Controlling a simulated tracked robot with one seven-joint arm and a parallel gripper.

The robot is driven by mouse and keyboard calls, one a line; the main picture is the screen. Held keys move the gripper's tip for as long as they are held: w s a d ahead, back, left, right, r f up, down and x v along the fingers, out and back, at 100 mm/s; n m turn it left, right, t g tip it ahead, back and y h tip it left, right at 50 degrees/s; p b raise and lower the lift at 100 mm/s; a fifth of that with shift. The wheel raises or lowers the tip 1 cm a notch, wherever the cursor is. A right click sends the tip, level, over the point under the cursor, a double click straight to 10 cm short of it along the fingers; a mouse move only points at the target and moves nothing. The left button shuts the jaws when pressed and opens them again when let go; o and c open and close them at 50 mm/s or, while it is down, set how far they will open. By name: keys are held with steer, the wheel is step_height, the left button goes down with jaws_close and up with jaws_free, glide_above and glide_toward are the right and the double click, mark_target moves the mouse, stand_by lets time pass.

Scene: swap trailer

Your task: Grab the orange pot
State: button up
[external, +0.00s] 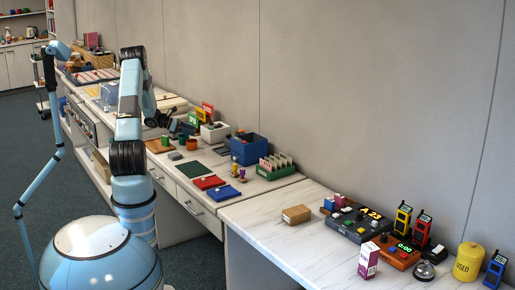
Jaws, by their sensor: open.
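A small orange pot (192,144) stands on the white bench, in the middle left of the external view. A green pot (182,137) stands close beside it, to its left.
A white box (214,131) and a blue bin (248,149) stand to the right of the pots. A grey block (175,155) and a green mat (195,169) lie in front. A wooden board (158,146) with a green can (165,140) is to the left.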

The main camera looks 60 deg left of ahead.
mark_target(195, 143)
steer(key=shift+f, duration=2.15)
steer(key=f, duration=0.3)
steer(key=shift+w+d, duration=0.1)
steer(key=shift+w, duration=0.15)
steer(key=shift+x, duration=1.2)
steer(key=shift+r, duration=0.1)
steer(key=c, duration=0.7)
